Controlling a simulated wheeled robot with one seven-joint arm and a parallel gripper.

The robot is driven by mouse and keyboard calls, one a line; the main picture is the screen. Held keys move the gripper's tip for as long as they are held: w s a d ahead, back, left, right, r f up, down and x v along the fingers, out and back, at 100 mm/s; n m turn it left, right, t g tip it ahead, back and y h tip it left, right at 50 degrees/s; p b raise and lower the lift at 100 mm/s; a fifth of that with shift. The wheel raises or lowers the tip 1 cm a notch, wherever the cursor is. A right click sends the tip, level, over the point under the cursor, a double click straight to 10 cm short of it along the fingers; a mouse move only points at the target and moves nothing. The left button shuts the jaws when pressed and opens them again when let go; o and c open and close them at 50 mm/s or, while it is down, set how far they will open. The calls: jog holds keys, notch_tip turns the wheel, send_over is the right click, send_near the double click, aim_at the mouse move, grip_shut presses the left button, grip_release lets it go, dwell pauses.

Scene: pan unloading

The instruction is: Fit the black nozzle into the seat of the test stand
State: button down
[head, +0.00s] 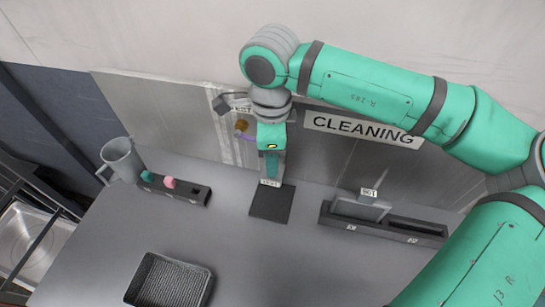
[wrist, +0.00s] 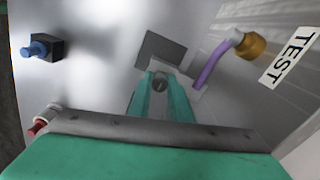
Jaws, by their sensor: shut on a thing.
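My gripper (head: 271,178) points down at the back of the table, by the back panel. The head view does not show the nozzle clearly. The test stand shows beside the fingertips as a pale block with a purple tube (wrist: 208,68) and a brass knob (wrist: 251,45), which also shows in the head view (head: 241,125). The seat is hidden near the fingertips, so I cannot tell whether the nozzle touches it.
A dark square plate (head: 271,205) lies just in front of my gripper. A rack (head: 190,193) with teal and pink nozzles and a grey mug (head: 122,158) stand left. A dark basket (head: 168,282) is in front; a long dark holder (head: 383,226) is right. The front middle is clear.

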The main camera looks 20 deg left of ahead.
jog(key=shift+f, duration=0.15)
jog(key=c, duration=1.5)
grip_release()
jog(key=shift+c, duration=0.2)
notch_tip(320, 180, up, 11)
